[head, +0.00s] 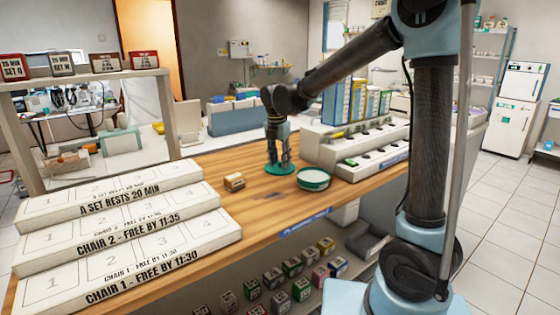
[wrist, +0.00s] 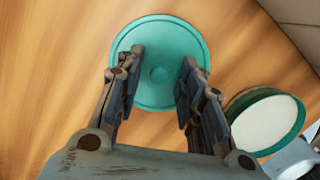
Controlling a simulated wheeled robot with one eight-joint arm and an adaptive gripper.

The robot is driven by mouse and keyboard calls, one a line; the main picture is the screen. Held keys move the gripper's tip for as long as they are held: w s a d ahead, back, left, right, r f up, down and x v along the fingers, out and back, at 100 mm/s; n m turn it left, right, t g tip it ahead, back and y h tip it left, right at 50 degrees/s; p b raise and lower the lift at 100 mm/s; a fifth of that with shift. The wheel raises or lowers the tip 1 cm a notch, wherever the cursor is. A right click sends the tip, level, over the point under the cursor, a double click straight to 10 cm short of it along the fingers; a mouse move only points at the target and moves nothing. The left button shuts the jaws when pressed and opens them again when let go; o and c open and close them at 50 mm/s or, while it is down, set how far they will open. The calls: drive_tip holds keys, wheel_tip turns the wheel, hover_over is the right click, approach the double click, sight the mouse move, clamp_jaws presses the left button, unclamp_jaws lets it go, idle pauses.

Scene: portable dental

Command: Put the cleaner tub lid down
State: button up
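The cleaner tub lid (wrist: 160,36) is a round teal disc with a small knob in its middle. It appears to lie flat on the wooden counter, and it also shows in the head view (head: 278,172). My gripper (wrist: 163,68) points down over the lid, its two fingers apart on either side of the knob with visible gaps. It also shows in the head view (head: 281,164). The open cleaner tub (head: 313,180), teal with a pale inside, stands just right of the lid. It shows in the wrist view too (wrist: 267,123).
A small wooden block (head: 235,182) lies left of the lid. White labelled stepped trays (head: 120,235) fill the counter's left. A white stepped rack (head: 355,150) with upright boxes stands at the back right. Bare wood (head: 270,208) lies in front of the lid.

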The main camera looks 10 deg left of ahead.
sight(278, 168)
wheel_tip(278, 168, up, 12)
drive_tip(key=s, duration=0.1)
drive_tip(key=s+d+f+m, duration=0.15)
drive_tip(key=d+m, duration=0.55)
drive_tip(key=d, duration=0.7)
drive_tip(key=s+d+f+m, duration=0.4)
drive_tip(key=s+d+m, duration=0.2)
drive_tip(key=d+m, duration=0.3)
drive_tip(key=s+d+f+m, duration=0.5)
drive_tip(key=s+d+m, duration=0.1)
drive_tip(key=d, duration=0.6)
drive_tip(key=s+d+f+m, duration=0.5)
drive_tip(key=s+f+m, duration=0.3)
drive_tip(key=f+m, duration=0.1)
drive_tip(key=shift+s+d+f+m+t, duration=0.25)
drive_tip(key=shift+s+f+m+t, duration=0.15)
drive_tip(key=shift+m, duration=0.1)
